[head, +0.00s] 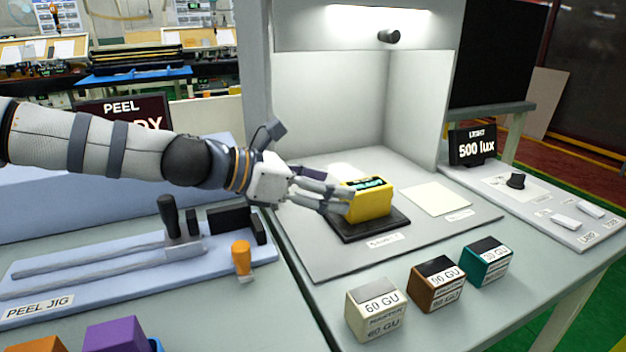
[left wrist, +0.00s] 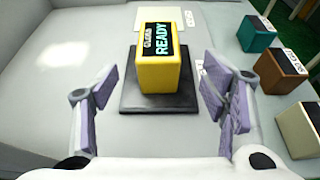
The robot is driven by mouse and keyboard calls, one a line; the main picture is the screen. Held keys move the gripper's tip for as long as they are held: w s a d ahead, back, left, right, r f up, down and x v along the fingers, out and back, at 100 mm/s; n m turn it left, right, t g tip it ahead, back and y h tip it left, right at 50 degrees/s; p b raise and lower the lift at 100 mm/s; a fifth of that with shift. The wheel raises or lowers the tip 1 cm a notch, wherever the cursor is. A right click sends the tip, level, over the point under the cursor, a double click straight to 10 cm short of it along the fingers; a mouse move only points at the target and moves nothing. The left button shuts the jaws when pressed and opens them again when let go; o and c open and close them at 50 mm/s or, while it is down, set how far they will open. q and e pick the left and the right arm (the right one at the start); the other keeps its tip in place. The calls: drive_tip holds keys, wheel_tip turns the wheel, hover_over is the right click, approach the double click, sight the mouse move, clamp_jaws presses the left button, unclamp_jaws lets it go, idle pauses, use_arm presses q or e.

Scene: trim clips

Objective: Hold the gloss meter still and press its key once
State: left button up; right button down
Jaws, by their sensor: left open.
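The gloss meter (head: 369,204) is a yellow block with a dark screen on top. It sits on a black pad (head: 378,226) inside the light booth. In the left wrist view the meter (left wrist: 160,75) stands upright and its screen reads GLOSS READY. My left gripper (head: 340,200) is at the meter's left side in the head view. In the left wrist view its two fingers (left wrist: 160,100) are wide apart, with the meter ahead between them and a gap on each side. I cannot make out the key. My right gripper is not in view.
Blocks marked in GU stand in front of the booth: cream (head: 375,312), brown (head: 437,285) and teal (head: 486,262). A white card (head: 437,199) lies right of the meter. The peel jig (head: 110,270) is at left. A 500 lux display (head: 473,146) stands at right.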

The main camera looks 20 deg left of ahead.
sight(365, 197)
use_arm(q)
drive_tip(key=b+x, duration=0.1)
drive_tip(key=x, duration=0.3)
drive_tip(key=f+x, duration=0.1)
drive_tip(key=x, duration=0.3)
drive_tip(key=shift+a+f+b, duration=0.15)
drive_tip(key=shift+b, duration=0.25)
drive_tip(key=shift+w+d, duration=0.4)
drive_tip(key=shift+w, duration=0.05)
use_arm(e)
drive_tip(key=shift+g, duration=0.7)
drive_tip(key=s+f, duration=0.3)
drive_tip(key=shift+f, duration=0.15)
use_arm(q)
drive_tip(key=shift+c, duration=0.6)
drive_tip(key=c, duration=1.3)
